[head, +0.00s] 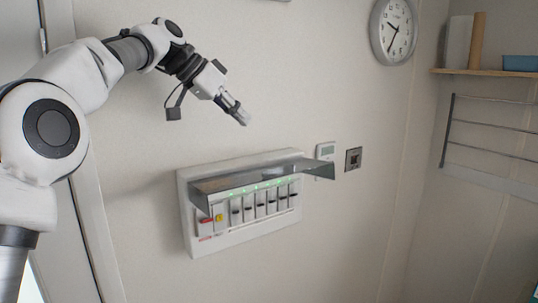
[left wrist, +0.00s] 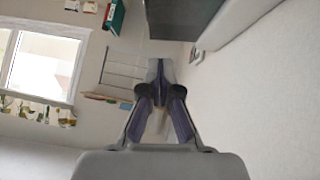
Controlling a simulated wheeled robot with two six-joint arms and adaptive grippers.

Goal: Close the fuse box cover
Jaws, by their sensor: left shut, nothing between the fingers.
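The white fuse box (head: 189,238) is fixed to the wall, with a row of switches and a red and a yellow button. Its smoky transparent cover (head: 318,170) is raised and sticks out from the upper part of the box, leaving the switches exposed. My left gripper (head: 241,119) is shut and empty, above the box and apart from the cover. In the left wrist view, the shut fingers (left wrist: 158,68) point toward the room. The dark cover (left wrist: 182,18) and part of the box (left wrist: 240,20) show at the top there. My right gripper is not in view.
A thermostat (head: 325,150) and a dark wall socket (head: 353,158) are right of the box. A clock (head: 393,31) hangs higher up. A wooden shelf (head: 485,72) and a wire rack (head: 490,130) are at the right. The wall below the box is clear.

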